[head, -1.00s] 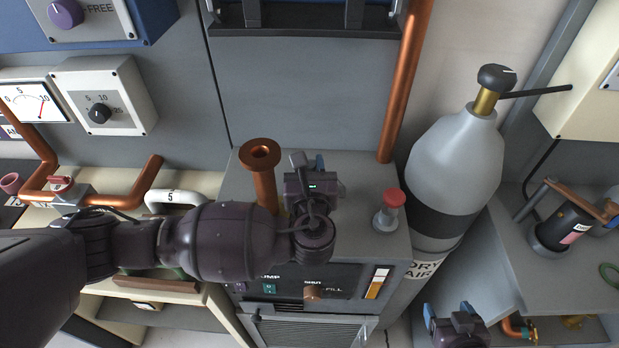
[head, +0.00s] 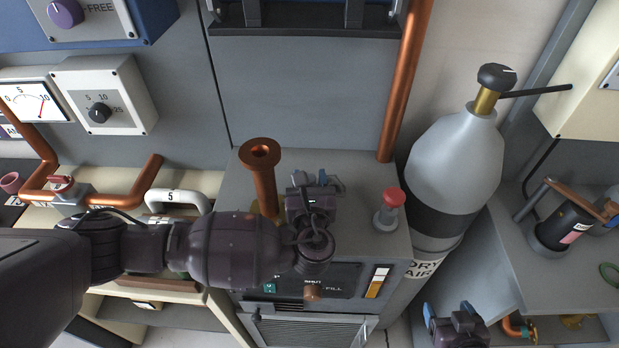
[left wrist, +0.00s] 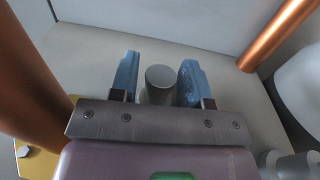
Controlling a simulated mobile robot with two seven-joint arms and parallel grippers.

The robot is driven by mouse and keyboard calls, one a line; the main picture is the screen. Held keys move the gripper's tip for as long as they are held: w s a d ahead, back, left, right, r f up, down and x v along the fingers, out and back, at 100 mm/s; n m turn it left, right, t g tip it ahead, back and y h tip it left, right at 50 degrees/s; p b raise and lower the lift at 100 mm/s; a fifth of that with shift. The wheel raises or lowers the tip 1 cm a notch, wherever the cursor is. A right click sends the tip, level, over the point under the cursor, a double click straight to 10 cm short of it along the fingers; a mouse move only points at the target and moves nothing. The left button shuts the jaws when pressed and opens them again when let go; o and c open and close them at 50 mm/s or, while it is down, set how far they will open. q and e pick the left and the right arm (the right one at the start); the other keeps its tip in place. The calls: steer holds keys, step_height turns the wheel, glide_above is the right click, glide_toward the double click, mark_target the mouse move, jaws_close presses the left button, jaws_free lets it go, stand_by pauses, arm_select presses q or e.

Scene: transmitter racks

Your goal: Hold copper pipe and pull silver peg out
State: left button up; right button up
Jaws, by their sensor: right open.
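The copper pipe with a flared open top (head: 262,180) stands upright on the grey cabinet. It also shows at the left of the left wrist view (left wrist: 35,90). The silver peg (left wrist: 162,82) is a short round cylinder seen from above in the left wrist view; in the head view my left gripper hides it. My left gripper (head: 318,182) is just right of the copper pipe. Its blue fingers (left wrist: 160,80) stand on either side of the peg, with a small gap visible at the left finger. My right gripper (head: 447,313) is open and empty at the bottom, away from the pipe.
A tall copper pipe (head: 402,90) rises at the back of the cabinet (head: 352,172). A red-capped fitting (head: 388,212) stands at the cabinet's right. A grey gas cylinder (head: 455,165) is farther right. A white handle marked 5 (head: 180,197) is at the left.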

arm_select(q)
steer(key=shift+o, duration=0.8)
steer(key=shift+s+r, duration=0.1)
steer(key=shift+r, duration=0.05)
steer(key=s, duration=0.8)
steer(key=s+d, duration=0.1)
steer(key=s, duration=0.2)
steer(key=shift+s, duration=0.4)
